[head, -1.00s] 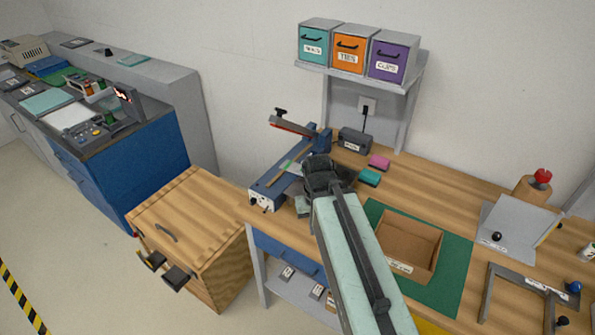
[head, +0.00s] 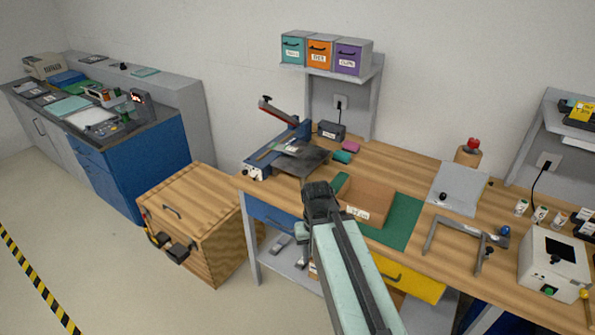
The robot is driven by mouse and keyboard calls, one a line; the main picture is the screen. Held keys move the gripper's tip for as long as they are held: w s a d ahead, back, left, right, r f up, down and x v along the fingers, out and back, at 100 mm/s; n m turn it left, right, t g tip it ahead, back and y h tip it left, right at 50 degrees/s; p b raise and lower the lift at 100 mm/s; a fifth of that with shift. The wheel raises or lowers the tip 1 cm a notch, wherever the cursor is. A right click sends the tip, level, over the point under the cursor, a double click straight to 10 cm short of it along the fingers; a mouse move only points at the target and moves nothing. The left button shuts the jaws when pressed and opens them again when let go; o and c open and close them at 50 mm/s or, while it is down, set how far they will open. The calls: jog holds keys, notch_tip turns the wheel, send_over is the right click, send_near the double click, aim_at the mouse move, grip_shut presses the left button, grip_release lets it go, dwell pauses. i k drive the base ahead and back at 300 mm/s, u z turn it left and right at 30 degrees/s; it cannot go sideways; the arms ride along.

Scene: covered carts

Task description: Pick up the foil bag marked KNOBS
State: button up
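I cannot make out a foil bag marked KNOBS in the head view. My gripper (head: 320,192) is seen from behind, in front of the wooden bench's front edge. Its fingertips are hidden, so whether it is open or holds anything cannot be told. A dark grey flat piece (head: 303,160) lies at the blue sealer-like device (head: 262,160); I cannot tell whether it is part of the device. An open cardboard box (head: 367,199) with a white label sits on a green mat (head: 402,222), partly behind my gripper.
The wooden bench (head: 415,178) carries a grey angled stand (head: 459,188), a grey frame (head: 464,234) and a white device (head: 553,265). A wooden cart (head: 192,190) with a lid stands left of it. Open floor (head: 90,250) lies at the left.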

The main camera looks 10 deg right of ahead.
aim_at(293, 151)
jog(key=u, duration=0.5)
jog(key=i, duration=0.45)
jog(key=u, duration=0.6)
jog(key=i, duration=2.4)
jog(key=z, duration=0.3)
